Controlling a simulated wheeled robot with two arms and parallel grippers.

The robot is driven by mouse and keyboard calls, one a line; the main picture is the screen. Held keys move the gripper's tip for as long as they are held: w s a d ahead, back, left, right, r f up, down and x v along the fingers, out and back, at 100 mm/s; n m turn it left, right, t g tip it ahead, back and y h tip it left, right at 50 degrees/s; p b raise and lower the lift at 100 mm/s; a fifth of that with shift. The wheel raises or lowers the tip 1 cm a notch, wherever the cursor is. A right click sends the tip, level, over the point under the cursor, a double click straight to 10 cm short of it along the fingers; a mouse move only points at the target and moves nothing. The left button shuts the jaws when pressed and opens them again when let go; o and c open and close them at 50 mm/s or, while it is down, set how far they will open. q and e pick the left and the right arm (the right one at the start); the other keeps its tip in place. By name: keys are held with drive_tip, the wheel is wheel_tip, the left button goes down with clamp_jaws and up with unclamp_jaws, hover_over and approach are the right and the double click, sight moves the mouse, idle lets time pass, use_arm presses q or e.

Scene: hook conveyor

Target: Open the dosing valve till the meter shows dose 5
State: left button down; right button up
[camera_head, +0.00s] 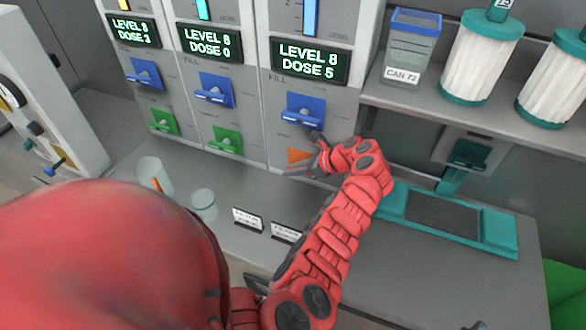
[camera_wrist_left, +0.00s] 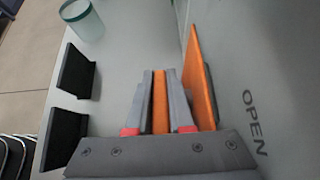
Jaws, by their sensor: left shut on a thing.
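The right-hand meter (camera_head: 310,62) on the cabinet reads LEVEL 8, DOSE 5. Below it are a blue valve (camera_head: 303,107) and, lower down, an orange dosing valve (camera_head: 298,156), partly hidden by my gripper. My left gripper (camera_head: 320,157) is at the orange valve. In the left wrist view, its two grey fingers (camera_wrist_left: 160,88) are shut on the orange handle (camera_wrist_left: 160,105), with the orange valve plate (camera_wrist_left: 200,75) beside them against the panel. The word OPEN (camera_wrist_left: 254,122) is printed on the panel nearby. I do not see my right gripper.
Two other meters (camera_head: 133,33) (camera_head: 209,43) read LEVEL 8 DOSE 3 and LEVEL 8 DOSE 0, above blue and green valves. Clear cups (camera_head: 203,204) and small label stands (camera_head: 247,218) are on the counter. A teal-edged scale-like pad (camera_head: 497,236) lies to the right.

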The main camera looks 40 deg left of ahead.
use_arm(q)
drive_tip(key=shift+d+y, duration=0.1)
drive_tip(key=shift+y, duration=0.3)
drive_tip(key=shift+g+y+b, duration=0.3)
drive_tip(key=shift+y+b, duration=0.3)
drive_tip(key=shift+b, duration=0.05)
drive_tip(key=y+b, duration=0.2)
drive_tip(key=shift+r+y+b, duration=0.2)
drive_tip(key=shift+y+b, duration=0.1)
drive_tip(key=shift+b, duration=0.1)
drive_tip(key=shift+r+g+y+b, duration=0.3)
drive_tip(key=shift+y+b, duration=0.2)
drive_tip(key=shift+b, duration=0.05)
drive_tip(key=c, duration=0.8)
unclamp_jaws()
drive_tip(key=shift+r, duration=0.1)
